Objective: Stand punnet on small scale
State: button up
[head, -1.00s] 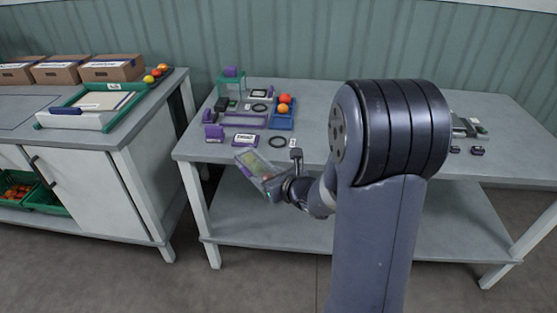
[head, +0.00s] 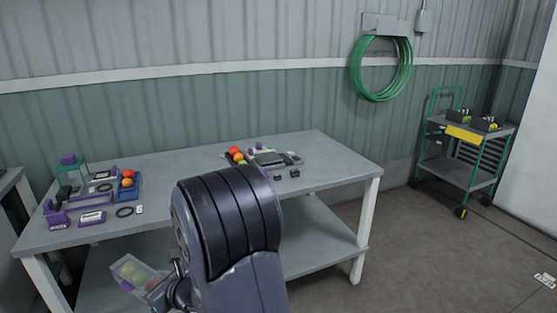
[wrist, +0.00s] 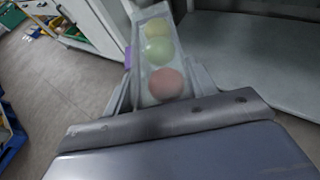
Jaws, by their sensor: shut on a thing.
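The punnet (head: 128,272) is a clear open tray with a few green, yellow and reddish tomatoes in it. My gripper (head: 158,289) is shut on it and holds it, tilted in the picture, in front of the table's left part. In the wrist view the punnet (wrist: 141,62) lies between the two fingers of my gripper (wrist: 163,88), with three tomatoes in a row. A flat grey device that looks like the small scale (head: 270,158) stands on the table's right half, well away from the punnet. My arm hides part of the table before it.
The table (head: 318,150) has a lower shelf. Red tomatoes (head: 236,154) sit left of the scale, small dark blocks (head: 287,174) in front. A green trolley (head: 460,170) stands far right.

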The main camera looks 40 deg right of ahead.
aim_at(267, 157)
jog(key=z, duration=1.15)
jog(key=i+l+z, duration=0.65)
jog(key=l, duration=0.1)
